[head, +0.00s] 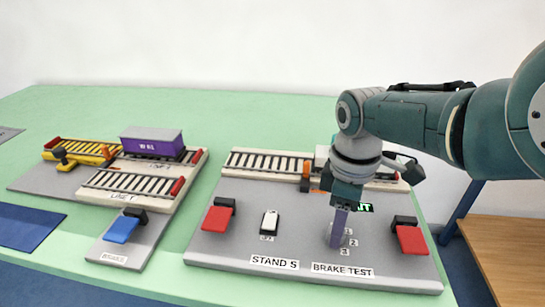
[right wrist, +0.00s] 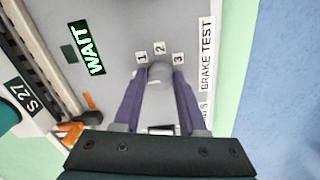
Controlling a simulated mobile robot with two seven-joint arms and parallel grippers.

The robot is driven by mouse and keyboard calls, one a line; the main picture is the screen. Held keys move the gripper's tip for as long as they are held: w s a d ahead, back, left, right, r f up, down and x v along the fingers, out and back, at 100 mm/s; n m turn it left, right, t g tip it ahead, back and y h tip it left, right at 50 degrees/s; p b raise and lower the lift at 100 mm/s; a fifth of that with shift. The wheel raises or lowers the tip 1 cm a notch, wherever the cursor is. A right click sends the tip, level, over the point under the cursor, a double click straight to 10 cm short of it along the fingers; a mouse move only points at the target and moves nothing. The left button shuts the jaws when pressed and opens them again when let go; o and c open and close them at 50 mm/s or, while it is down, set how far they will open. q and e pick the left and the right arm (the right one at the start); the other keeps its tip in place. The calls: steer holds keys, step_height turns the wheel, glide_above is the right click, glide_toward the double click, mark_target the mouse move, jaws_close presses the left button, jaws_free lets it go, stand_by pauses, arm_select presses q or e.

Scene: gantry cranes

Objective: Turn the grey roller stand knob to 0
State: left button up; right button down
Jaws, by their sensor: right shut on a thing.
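The grey roller stand (head: 215,248) is a plate at the front right with a "STAND 5" label (head: 274,263) and a "BRAKE TEST" label (head: 342,270). My right gripper (head: 339,236) points down onto its knob, which the fingers mostly hide in the head view. In the right wrist view the round grey knob (right wrist: 160,71) sits between the purple fingertips of my right gripper (right wrist: 158,82), which is shut on it. Marks 1 (right wrist: 141,57), 2 (right wrist: 160,48) and 3 (right wrist: 178,58) show around it. I cannot see a 0 mark or the knob's pointer.
A lit display (right wrist: 85,49) reads "WAIT". Red levers (head: 217,219) (head: 411,240) and a white rocker switch (head: 269,222) flank the knob. An orange post (head: 305,180) stands by the rollers. Left are a purple wagon (head: 152,143), a blue lever (head: 122,229) and a yellow piece (head: 80,150).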

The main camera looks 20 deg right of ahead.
steer(key=shift+c, duration=2.3)
jaws_free()
steer(key=shift+r, duration=0.1)
step_height(320, 180, up, 8)
steer(key=p, duration=0.7)
steer(key=shift+r, duration=0.15)
steer(key=shift+r+p, duration=0.3)
steer(key=shift+r, duration=0.45)
steer(key=shift+f, duration=0.1)
